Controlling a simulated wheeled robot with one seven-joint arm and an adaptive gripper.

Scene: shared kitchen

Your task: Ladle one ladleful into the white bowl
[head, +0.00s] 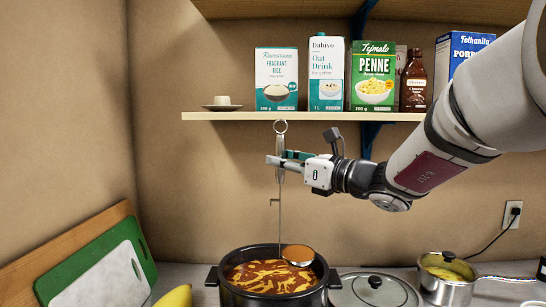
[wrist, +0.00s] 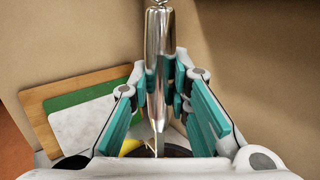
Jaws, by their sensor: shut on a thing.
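My gripper (head: 285,161) is shut on the upper handle of a steel ladle (head: 280,205), which hangs upright with its ring at the top. In the wrist view the ladle's shiny handle (wrist: 158,60) stands between the teal finger pads. The ladle's cup is low over the dark pot (head: 231,295) and shows orange-brown soup in it. The pot holds the same soup with yellow pieces. I cannot tell whether the cup still touches the soup. I see no white bowl on the counter in either view.
A glass lid (head: 375,290) lies right of the pot, then a steel saucepan (head: 447,287) with yellow food. Cutting boards (head: 110,280) lean at left, near a yellow item (head: 175,297). A shelf (head: 300,116) with cartons is above my gripper.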

